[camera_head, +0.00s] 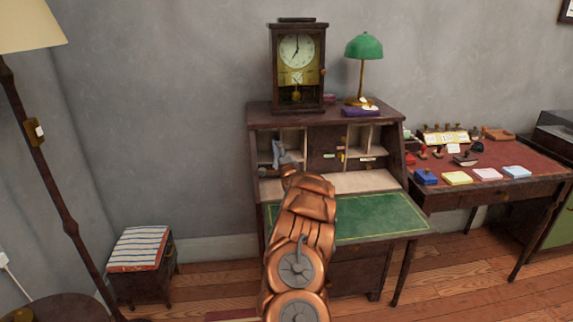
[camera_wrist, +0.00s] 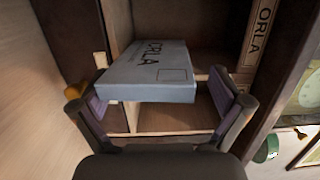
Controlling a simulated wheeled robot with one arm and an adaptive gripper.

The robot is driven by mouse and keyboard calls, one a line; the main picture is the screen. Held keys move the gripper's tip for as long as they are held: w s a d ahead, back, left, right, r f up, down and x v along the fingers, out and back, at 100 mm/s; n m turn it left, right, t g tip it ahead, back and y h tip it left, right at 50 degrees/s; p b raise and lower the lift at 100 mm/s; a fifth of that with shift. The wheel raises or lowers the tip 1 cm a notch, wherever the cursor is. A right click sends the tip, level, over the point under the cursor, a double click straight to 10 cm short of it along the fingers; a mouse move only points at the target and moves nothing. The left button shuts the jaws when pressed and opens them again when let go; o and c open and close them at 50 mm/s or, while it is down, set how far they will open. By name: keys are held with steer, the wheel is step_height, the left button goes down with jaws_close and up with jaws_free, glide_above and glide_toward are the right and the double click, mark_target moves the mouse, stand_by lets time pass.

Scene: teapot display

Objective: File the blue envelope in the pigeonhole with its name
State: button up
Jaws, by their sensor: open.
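The blue envelope (camera_wrist: 150,75) is pale grey-blue and marked ORLA. In the wrist view it lies at the mouth of a wooden pigeonhole (camera_wrist: 160,118), its near edge towards me. My gripper (camera_wrist: 162,95) is open, with one finger on each side of the envelope and a visible gap at the right finger. A label plate (camera_wrist: 258,35) reading ORLA is on the wood to the right. In the head view the envelope (camera_head: 279,150) is a small grey-blue shape at the desk's left pigeonholes, beyond my gripper (camera_head: 287,169). How deep it sits is hidden.
The desk's green writing surface (camera_head: 370,217) is clear at the right. A clock (camera_head: 297,75) and a green lamp (camera_head: 363,48) stand on top. A side table (camera_head: 500,160) holds stamps and coloured pads. A striped stool (camera_head: 139,250) is at the left.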

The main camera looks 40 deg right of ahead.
steer(key=v, duration=1.1)
steer(key=shift+r, duration=0.15)
